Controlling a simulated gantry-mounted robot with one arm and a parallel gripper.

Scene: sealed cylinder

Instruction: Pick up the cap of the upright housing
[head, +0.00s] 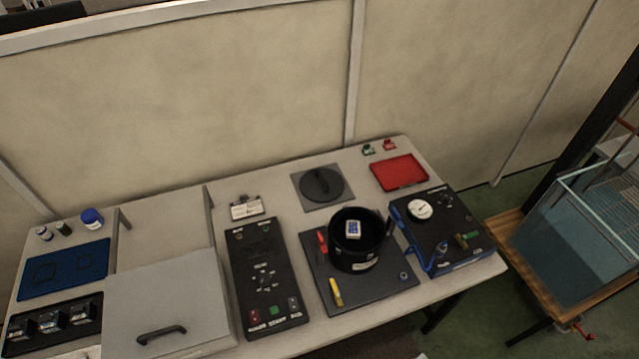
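The upright housing (348,258) is a black, open-topped cylinder on a dark square plate (375,293) at the right middle of the bench. A small white and blue item (353,229) shows inside its mouth. A round black disc with a raised bar across its top, apparently the cap (311,187), lies flat on a grey square mat (340,201) behind and left of the housing. The cap is apart from the housing. My gripper is not in view.
A black control panel (263,255) lies left of the housing, a gauge box (455,215) with blue hose right. A red tray (399,172) is at the back right. A grey lidded box (165,290) stands left. Red and yellow tools (335,291) lie on the plate. A wall stands behind.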

